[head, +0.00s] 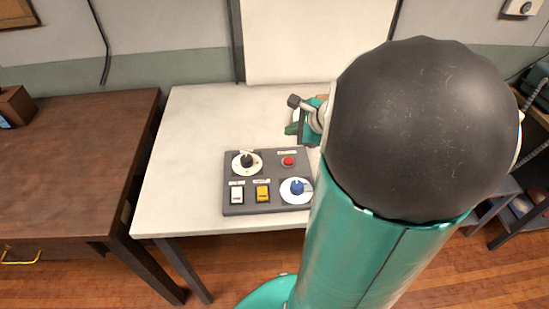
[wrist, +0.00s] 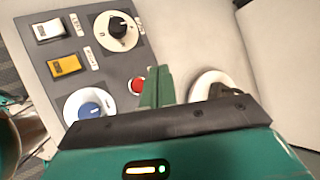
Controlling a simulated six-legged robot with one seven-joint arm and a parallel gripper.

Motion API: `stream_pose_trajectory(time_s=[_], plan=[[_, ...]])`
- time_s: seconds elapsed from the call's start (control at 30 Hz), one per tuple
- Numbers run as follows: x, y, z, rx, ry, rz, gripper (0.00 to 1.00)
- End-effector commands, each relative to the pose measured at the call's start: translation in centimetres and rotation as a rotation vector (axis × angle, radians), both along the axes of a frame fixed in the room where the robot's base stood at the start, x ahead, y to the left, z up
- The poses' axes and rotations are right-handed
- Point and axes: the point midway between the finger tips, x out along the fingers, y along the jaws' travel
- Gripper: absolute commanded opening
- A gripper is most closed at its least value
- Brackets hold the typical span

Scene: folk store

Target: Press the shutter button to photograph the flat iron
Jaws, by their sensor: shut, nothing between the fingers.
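A dark grey control panel (head: 268,205) lies on the white table. It carries a red button (head: 288,161), a black-knob dial, a blue-knob dial, and a white and a yellow rocker switch. The labels are too small to read, so I cannot tell which control is the shutter. My gripper (head: 292,128) is shut and empty, behind the panel in the head view. In the wrist view its green fingertips (wrist: 158,72) appear right beside the red button (wrist: 137,85); I cannot tell whether they touch it. I cannot make out a flat iron.
The white table (head: 190,135) has free room left of the panel. A white backdrop (head: 300,45) rises behind it. A white round object (wrist: 210,82), partly hidden by my gripper, is beside the fingers. A brown desk (head: 70,180) stands at the left.

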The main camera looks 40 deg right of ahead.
Motion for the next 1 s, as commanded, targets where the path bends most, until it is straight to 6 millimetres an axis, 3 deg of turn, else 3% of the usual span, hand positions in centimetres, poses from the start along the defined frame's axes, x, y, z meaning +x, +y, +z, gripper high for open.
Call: stream_pose_trajectory(time_s=[0.53, 1.0], plan=[[-0.3, -0.8, -0.6, 0.01, 0.0, -0.023, 0.0], [-0.3, -0.4, -6.4, 0.012, 0.002, -0.021, 0.0]])
